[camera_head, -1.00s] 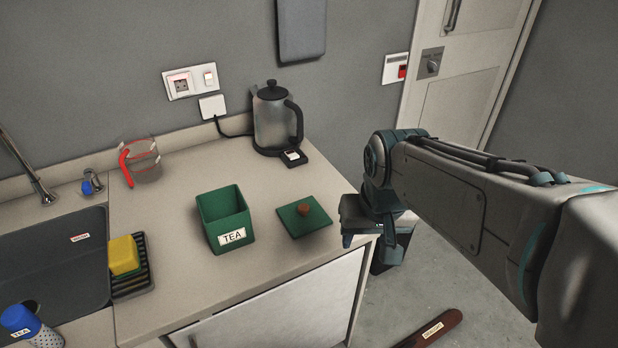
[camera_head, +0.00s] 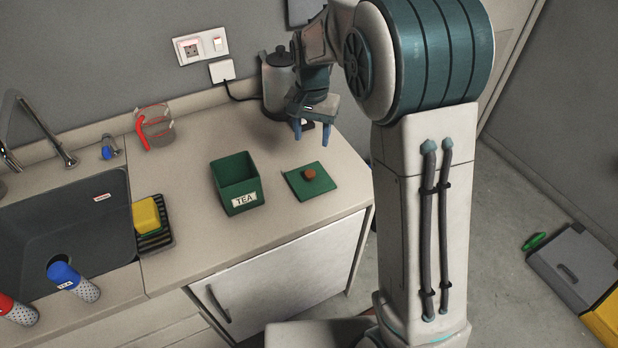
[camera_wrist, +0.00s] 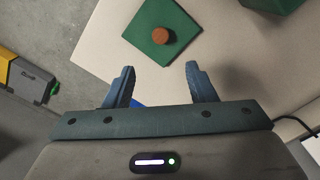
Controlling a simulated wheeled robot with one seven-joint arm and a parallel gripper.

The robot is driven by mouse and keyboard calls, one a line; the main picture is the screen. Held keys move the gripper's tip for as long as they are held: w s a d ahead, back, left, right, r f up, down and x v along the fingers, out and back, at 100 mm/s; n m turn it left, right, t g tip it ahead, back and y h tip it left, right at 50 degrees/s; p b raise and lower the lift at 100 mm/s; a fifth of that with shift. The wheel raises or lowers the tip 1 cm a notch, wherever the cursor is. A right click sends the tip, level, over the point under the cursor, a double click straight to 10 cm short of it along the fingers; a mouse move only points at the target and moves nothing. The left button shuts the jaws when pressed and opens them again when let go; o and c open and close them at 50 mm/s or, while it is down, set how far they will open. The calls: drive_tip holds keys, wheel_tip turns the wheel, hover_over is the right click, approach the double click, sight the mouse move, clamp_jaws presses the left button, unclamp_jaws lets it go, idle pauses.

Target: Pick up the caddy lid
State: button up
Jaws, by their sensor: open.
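The caddy lid (camera_head: 313,184) is a flat green square with a round brown knob. It lies on the worktop to the right of the open green caddy (camera_head: 239,183) labelled TEA. In the wrist view the lid (camera_wrist: 162,22) lies beyond my fingertips, its knob roughly between them but farther off. My gripper (camera_head: 312,136) is open and empty, above the worktop behind the lid and in front of the kettle. My gripper's two fingers also show apart in the wrist view (camera_wrist: 160,72). A corner of the caddy (camera_wrist: 272,5) shows at the top right there.
A kettle (camera_head: 277,85) stands behind my gripper, partly hidden by it. A measuring jug (camera_head: 157,127) is at the back left. A yellow sponge (camera_head: 146,215) sits on a black rack beside the sink (camera_head: 60,235). The worktop (camera_head: 262,232) is clear in front of the lid.

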hover_over(310, 172)
drive_tip(key=f, duration=0.6)
drive_tip(key=shift+w+d+f+p, duration=0.2)
drive_tip(key=shift+p, duration=0.2)
drive_tip(key=f, duration=0.1)
drive_tip(key=f+p, duration=0.1)
drive_tip(key=f, duration=0.2)
drive_tip(key=shift+s+a+p, duration=0.2)
drive_tip(key=shift+s+p, duration=0.1)
drive_tip(key=shift+p, duration=0.05)
drive_tip(key=shift+f, duration=0.65)
drive_tip(key=c, duration=1.1)
